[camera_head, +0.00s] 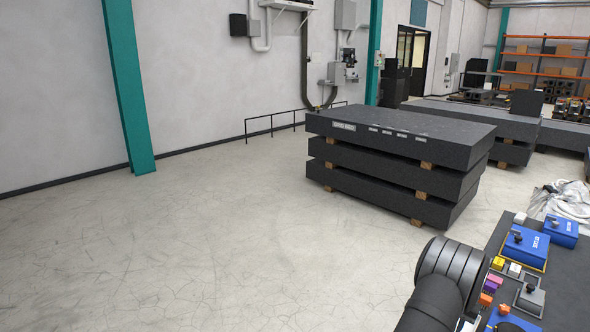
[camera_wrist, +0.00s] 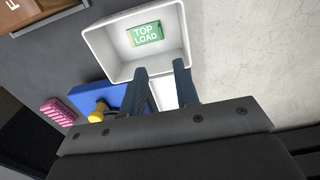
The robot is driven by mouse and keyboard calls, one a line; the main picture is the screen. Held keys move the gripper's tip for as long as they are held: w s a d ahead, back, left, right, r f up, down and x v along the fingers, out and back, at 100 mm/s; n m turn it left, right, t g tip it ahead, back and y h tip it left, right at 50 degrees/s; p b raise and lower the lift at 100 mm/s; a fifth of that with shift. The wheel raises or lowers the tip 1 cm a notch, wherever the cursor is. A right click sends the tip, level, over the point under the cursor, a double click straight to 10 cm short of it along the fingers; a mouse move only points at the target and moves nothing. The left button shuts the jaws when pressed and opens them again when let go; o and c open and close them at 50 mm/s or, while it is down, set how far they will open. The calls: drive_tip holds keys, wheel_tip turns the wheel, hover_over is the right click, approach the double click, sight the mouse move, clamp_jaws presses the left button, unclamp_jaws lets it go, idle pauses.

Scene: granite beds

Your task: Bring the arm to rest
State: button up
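My gripper (camera_wrist: 161,72) shows in the wrist view with its two dark fingers apart. I see nothing held between them. The fingertips overlap the near rim of a white bin (camera_wrist: 97,45) in the picture; I cannot tell whether they touch it. A green "TOP LOAD" label (camera_wrist: 147,33) lies in the bin. In the head view, a dark rounded link of my arm (camera_head: 450,275) stands at the lower right, beside the bench; my gripper is not visible there.
A dark bench (camera_head: 562,280) at the right carries blue boxes (camera_head: 526,247) and small coloured blocks (camera_head: 491,285). In the wrist view, a blue item (camera_wrist: 117,97), a yellow knob (camera_wrist: 98,114) and a pink piece (camera_wrist: 58,112) lie near the bin. Stacked granite slabs (camera_head: 395,160) stand beyond. The left floor is clear.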

wheel_tip(320, 180, up, 9)
wheel_tip(320, 180, down, 17)
drive_tip(key=shift+f, duration=0.2)
wheel_tip(320, 180, up, 10)
drive_tip(key=f, duration=0.1)
drive_tip(key=w+a+n, duration=0.2)
drive_tip(key=w+a, duration=0.1)
drive_tip(key=a, duration=0.9)
drive_tip(key=w+a+n, duration=0.2)
drive_tip(key=a, duration=1.1)
drive_tip(key=s+a+n, duration=0.2)
drive_tip(key=s+a, duration=0.2)
drive_tip(key=a, duration=0.7)
drive_tip(key=s+a+n, duration=0.2)
drive_tip(key=s+a, duration=0.1)
drive_tip(key=a, duration=0.9)
drive_tip(key=shift+s+a+r+n, duration=0.25)
drive_tip(key=shift+s+r+n, duration=0.15)
